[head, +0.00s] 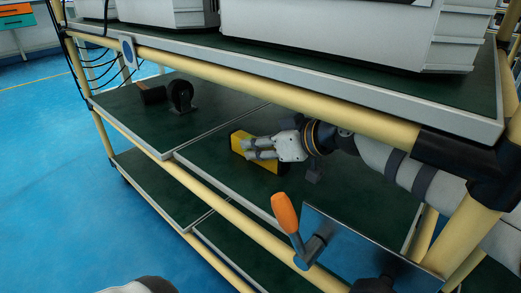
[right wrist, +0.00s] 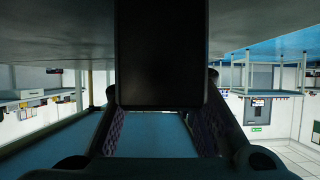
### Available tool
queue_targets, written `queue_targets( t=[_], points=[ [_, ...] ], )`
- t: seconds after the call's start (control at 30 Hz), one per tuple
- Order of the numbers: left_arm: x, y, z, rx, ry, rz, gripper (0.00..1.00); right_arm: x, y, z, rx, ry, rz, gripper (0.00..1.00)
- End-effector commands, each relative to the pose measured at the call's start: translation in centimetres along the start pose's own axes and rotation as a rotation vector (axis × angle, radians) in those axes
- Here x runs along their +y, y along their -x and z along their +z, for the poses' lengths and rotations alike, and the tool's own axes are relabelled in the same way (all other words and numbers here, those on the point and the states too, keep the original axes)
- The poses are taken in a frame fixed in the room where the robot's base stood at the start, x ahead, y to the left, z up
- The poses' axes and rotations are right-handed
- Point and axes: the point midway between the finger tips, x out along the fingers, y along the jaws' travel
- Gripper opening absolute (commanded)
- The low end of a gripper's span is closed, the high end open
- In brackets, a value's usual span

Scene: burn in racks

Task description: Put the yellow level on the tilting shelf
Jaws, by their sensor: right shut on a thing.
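The yellow level (head: 238,141) is a short yellow block over the right-hand green panel (head: 215,160) of the middle shelf, below the top shelf. My right gripper (head: 262,148) reaches in from the right and is shut on the level. I cannot tell whether the level touches the panel or hangs just above it. In the right wrist view a dark block (right wrist: 160,55) fills the upper middle, with a finger on each side below it; its colour is lost in shadow. The frames do not make clear which panel tilts. My left gripper is not visible.
An orange handle (head: 285,212) stands near the front rail. The top shelf (head: 300,75) with pale equipment hangs low over my right arm. A yellow post (head: 475,235) stands at right.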

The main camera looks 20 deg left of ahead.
Motion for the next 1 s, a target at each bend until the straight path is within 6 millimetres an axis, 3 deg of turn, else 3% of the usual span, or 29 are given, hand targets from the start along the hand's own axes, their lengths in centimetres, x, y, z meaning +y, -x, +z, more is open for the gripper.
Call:
queue_targets(
  t=[0.23, 0.27, 0.33, 0.37, 0.67, 1.0],
  points=[
    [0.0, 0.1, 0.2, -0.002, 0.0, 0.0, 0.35, 0.0, 0.0, 0.0, 0.002, 0.0, 0.001, 0.0],
    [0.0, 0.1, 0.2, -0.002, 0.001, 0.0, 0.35, 0.0, 0.0, 0.1, 0.001, 0.001, 0.001, 0.28],
    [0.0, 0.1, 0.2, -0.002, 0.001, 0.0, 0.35, 0.0, 0.0, 0.1, 0.001, 0.001, 0.001, 0.44],
    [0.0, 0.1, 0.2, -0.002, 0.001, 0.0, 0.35, 0.0, 0.0, 0.1, 0.001, 0.001, 0.001, 0.46],
    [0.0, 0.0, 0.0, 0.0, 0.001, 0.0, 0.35, 0.1, 0.1, -0.2, 0.002, 0.003, 0.002, 0.46],
    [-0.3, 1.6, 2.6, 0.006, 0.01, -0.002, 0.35, 0.0, 6.7, -0.6, 0.002, 0.004, 0.003, 0.46]
  ],
)
